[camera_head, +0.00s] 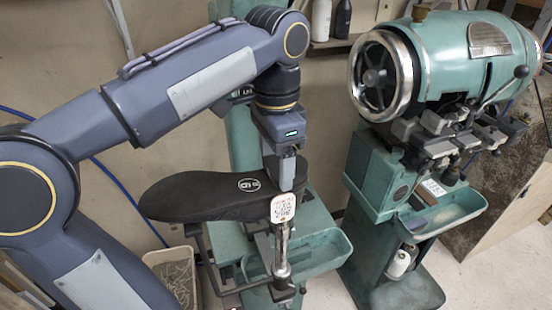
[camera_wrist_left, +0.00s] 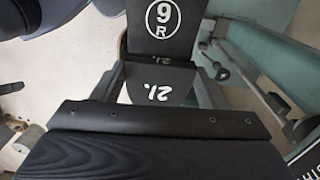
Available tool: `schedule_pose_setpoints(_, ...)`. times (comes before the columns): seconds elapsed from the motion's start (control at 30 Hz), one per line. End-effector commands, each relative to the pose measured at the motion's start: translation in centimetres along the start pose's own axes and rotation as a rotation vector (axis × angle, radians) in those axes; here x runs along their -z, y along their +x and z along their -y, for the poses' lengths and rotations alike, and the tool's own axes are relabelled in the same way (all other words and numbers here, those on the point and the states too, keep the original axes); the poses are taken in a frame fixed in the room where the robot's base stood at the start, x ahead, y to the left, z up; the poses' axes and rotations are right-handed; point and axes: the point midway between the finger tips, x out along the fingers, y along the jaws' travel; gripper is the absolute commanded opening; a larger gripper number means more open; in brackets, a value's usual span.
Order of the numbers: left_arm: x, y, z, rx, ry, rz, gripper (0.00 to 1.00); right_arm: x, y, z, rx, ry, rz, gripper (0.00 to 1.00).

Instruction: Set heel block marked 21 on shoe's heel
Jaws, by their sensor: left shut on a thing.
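The black shoe (camera_head: 200,197) lies sole up on the teal machine's support, with a white circled mark near its right end. In the left wrist view the shoe (camera_wrist_left: 163,38) shows its mark 9 R. My left gripper (camera_head: 287,184) points down at the heel end. It is shut on the dark heel block (camera_wrist_left: 152,78), which sits between its fingers and bears a white 21. A second 21 shows close by. The block is close to the heel, but I cannot tell whether they touch. A pale handwritten label (camera_head: 283,207) partly hides that end in the head view.
A metal post (camera_head: 281,250) stands below the heel end, with a teal tray (camera_head: 325,253) beside it. A second teal machine with a handwheel (camera_head: 382,76) stands at right. A bin (camera_head: 175,272) of pale pieces is on the floor at lower left.

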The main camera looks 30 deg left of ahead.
Motion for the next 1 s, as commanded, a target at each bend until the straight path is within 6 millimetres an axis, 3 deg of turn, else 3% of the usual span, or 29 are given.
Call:
schedule_pose_setpoints(0.03, 0.0, 0.0, 0.0, 0.000, 0.000, 0.000, 0.70, 0.0, 0.0, 0.0, 0.000, 0.000, 0.000, 0.36)
schedule_pose_setpoints(0.2, 0.0, 0.0, 0.0, 0.000, 0.000, 0.000, 0.92, 0.0, 0.0, 0.0, 0.000, 0.000, 0.000, 0.36)
schedule_pose_setpoints(0.53, 0.1, -0.4, 0.0, 0.001, 0.000, -0.001, 0.92, 0.0, 0.0, 0.0, 0.000, 0.000, 0.000, 0.36)
schedule_pose_setpoints(1.0, 0.1, -7.3, 0.0, 0.000, -0.001, -0.001, 0.92, 0.2, -0.5, 0.2, 0.000, 0.000, 0.000, 0.36)
